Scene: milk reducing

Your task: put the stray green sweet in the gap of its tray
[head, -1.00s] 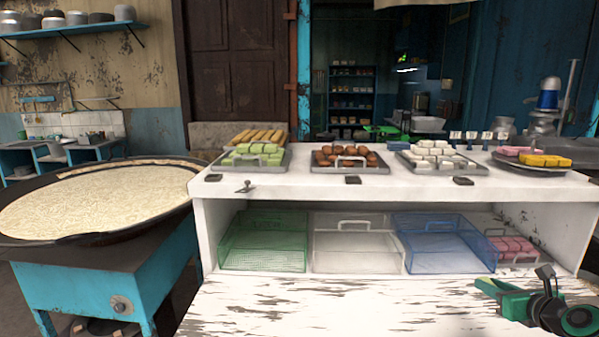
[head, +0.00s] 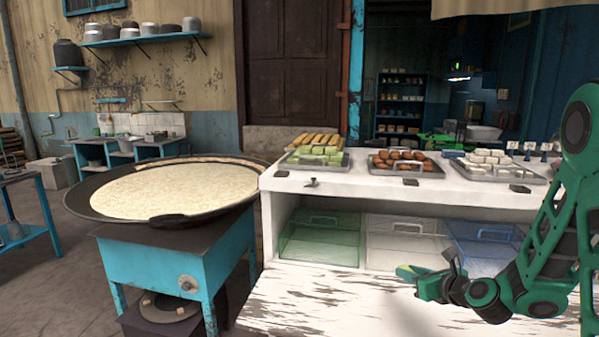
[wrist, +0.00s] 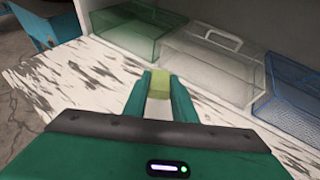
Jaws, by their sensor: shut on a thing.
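My gripper (head: 408,272) is shut on a light green sweet, over the front of the white counter's lower board. In the wrist view the green sweet (wrist: 161,80) sits between the two green fingertips (wrist: 161,92). In the head view the sweet is too small to make out clearly. The grey tray of green sweets (head: 308,168) stands on the upper counter at its left end, up and to the left of my gripper. Its gap cannot be made out at this size.
Trays of brown sweets (head: 404,155) and white sweets (head: 489,157) stand to the right. A green crate (head: 318,240), a clear crate (head: 400,245) and a blue crate (head: 485,245) sit under the upper counter. A wide pan (head: 150,190) stands at the left.

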